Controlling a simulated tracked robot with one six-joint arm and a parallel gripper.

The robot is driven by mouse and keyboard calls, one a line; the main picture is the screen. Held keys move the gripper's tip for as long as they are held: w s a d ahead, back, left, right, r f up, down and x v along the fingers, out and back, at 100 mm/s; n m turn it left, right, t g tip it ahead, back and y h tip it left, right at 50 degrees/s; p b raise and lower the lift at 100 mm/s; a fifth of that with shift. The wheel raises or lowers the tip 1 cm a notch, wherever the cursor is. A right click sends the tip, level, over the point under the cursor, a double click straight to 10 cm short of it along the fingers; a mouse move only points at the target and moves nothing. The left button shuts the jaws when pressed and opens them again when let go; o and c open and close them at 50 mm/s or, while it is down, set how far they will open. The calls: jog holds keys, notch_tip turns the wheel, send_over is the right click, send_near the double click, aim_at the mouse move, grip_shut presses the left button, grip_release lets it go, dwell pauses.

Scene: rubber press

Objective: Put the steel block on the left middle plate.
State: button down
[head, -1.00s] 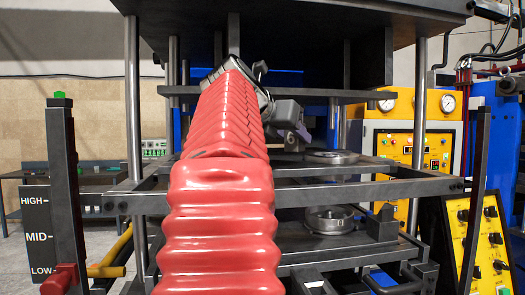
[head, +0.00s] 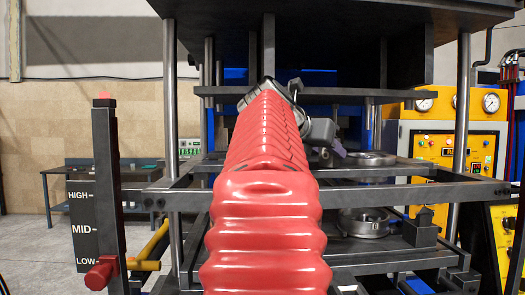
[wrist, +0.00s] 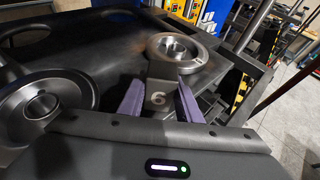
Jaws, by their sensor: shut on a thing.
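The steel block (wrist: 159,97), grey and marked 6, sits between the two purple fingers of my gripper (wrist: 160,92), which is shut on it. In the head view my gripper (head: 328,153) is at the end of my red-sleeved arm, at the press's middle level, and the block is hard to make out. In the wrist view the block is over or beside a dark plate (wrist: 110,55); the gap cannot be told. My arm hides the left part of the middle level in the head view, so the left middle plate is not clearly seen there.
A steel ring (wrist: 183,50) lies ahead of the block, and another ring (wrist: 40,103) is at left. A lower ring (head: 363,222) shows under the frame bar. Steel posts (head: 462,120) flank the opening. The level gauge's red handle (head: 100,273) is at LOW.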

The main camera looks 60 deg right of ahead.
jog(key=c, duration=1.3)
grip_release()
jog(key=shift+w+a+r, duration=0.15)
jog(key=shift+a+r, duration=0.1)
jog(key=shift+a, duration=0.15)
jog(key=v, duration=1.1)
jog(key=shift+a, duration=0.1)
